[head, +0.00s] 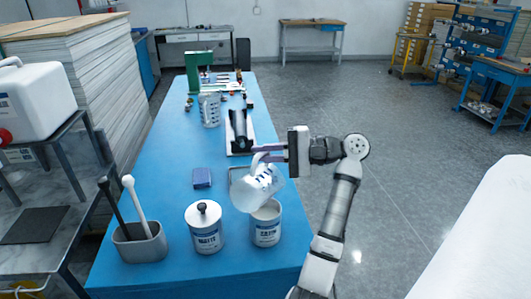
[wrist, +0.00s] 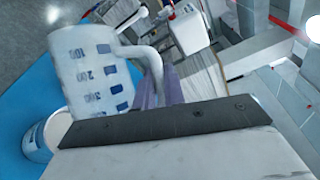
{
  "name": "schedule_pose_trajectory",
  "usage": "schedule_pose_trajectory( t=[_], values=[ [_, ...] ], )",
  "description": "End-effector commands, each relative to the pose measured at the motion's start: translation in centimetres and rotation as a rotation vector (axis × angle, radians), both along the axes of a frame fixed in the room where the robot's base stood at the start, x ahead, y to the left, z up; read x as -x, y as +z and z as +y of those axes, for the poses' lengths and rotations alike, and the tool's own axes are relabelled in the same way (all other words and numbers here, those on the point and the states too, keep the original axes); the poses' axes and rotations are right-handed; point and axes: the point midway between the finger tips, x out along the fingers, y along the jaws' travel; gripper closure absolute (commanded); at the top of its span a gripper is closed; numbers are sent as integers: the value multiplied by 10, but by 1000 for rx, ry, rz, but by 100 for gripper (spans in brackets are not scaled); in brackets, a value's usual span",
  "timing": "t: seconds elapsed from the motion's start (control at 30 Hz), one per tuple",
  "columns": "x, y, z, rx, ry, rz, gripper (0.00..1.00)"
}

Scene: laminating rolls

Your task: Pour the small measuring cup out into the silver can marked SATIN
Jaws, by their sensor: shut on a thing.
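My gripper (head: 268,154) is shut on the handle of a clear measuring cup (head: 256,189) with blue markings. The cup is tilted, its mouth towards the lower left, above the open silver can (head: 266,228) at the front right of the blue table. Whether anything flows from the cup cannot be told. In the wrist view the cup (wrist: 90,75) fills the upper left, its handle at my gripper (wrist: 158,92). The open can (wrist: 36,142) shows below it, partly hidden. The can's label is too small to read surely.
A lidded can (head: 204,230) with a dark knob stands left of the open can. A grey holder (head: 140,244) with two handled tools is farther left.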

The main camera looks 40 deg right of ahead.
Motion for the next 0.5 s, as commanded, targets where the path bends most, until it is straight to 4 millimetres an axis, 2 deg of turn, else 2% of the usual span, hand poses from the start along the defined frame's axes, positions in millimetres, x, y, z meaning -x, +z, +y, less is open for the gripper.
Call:
schedule_pose_trajectory(
  t=[0.5],
  values=[
    [8, 5, 19, 132, 0, -60, 100]
  ],
)
